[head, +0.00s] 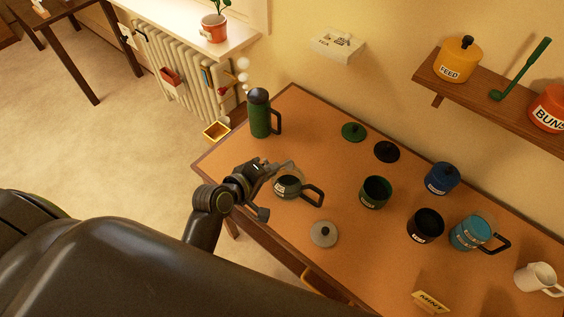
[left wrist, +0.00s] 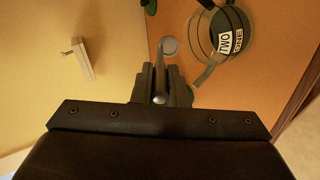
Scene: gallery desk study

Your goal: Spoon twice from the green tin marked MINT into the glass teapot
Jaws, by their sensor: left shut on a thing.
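The glass teapot (head: 287,188) stands on the desk with its top open and its dark handle to the right. In the left wrist view, a clear-walled vessel with white labels, which looks like the teapot (left wrist: 213,45), is at upper right. My left gripper (head: 264,171) is just left of the teapot. It is shut on a thin metal spoon (left wrist: 168,46), whose round bowl shows beside the teapot in the wrist view; I cannot tell what the bowl holds. The green tin (head: 374,199) stands open right of the teapot; its label is too small to read. My right gripper is out of view.
A green flask (head: 260,118) stands at the desk's far left. A grey lid (head: 323,234), green lid (head: 353,132) and black lid (head: 387,152) lie loose. A black tin (head: 425,229), blue tin (head: 441,181) and teal mug (head: 468,235) stand right. A MINT card (head: 431,302) is in front.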

